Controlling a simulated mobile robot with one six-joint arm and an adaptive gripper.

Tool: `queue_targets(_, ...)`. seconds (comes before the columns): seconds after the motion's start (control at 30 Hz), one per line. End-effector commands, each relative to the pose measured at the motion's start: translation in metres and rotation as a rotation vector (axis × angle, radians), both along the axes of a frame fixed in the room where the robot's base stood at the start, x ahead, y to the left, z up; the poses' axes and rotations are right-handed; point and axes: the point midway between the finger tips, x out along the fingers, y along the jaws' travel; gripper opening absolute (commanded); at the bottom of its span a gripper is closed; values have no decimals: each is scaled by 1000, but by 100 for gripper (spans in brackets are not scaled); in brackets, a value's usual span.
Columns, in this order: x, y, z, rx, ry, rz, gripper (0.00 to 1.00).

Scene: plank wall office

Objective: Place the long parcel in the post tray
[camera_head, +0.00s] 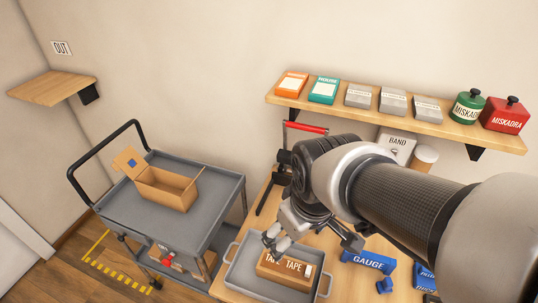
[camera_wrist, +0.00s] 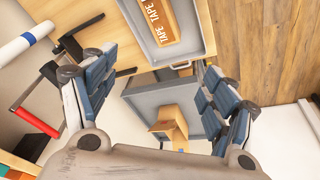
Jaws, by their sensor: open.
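A long brown box lettered TAPE (camera_head: 285,271) lies in a grey tray with handles (camera_head: 238,277) on the wooden desk. No other long parcel is clear to me, and I cannot tell if this box is the parcel. In the wrist view the box (camera_wrist: 164,22) and tray (camera_wrist: 206,22) show at the top, beyond the fingertips. My gripper (camera_head: 308,240) is above the tray's far side, apart from the box. Its fingers (camera_wrist: 158,62) are spread wide with nothing between them. My arm hides part of the desk.
A grey cart (camera_head: 120,205) with an open cardboard box (camera_head: 168,188) stands left of the desk. A red-handled tool (camera_head: 305,128) is behind my gripper. A blue GAUGE block (camera_head: 368,262) lies to the right. A loaded wall shelf (camera_head: 350,110) is behind.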

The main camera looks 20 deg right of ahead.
Motion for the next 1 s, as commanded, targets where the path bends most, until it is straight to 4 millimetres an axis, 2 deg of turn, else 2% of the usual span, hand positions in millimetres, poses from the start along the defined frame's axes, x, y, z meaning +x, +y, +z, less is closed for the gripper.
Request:
queue_targets(0.03, -11, 2, 14, 14, -36, -48, 78)
queue_targets(0.1, -26, 3, 27, 38, -68, -119, 78)
queue_targets(0.33, -61, 6, 48, 100, -132, -276, 78)
queue_targets(0.5, -68, 7, 51, 114, -143, -311, 78)
queue_targets(1.0, -68, 7, 51, 114, -143, -310, 78)
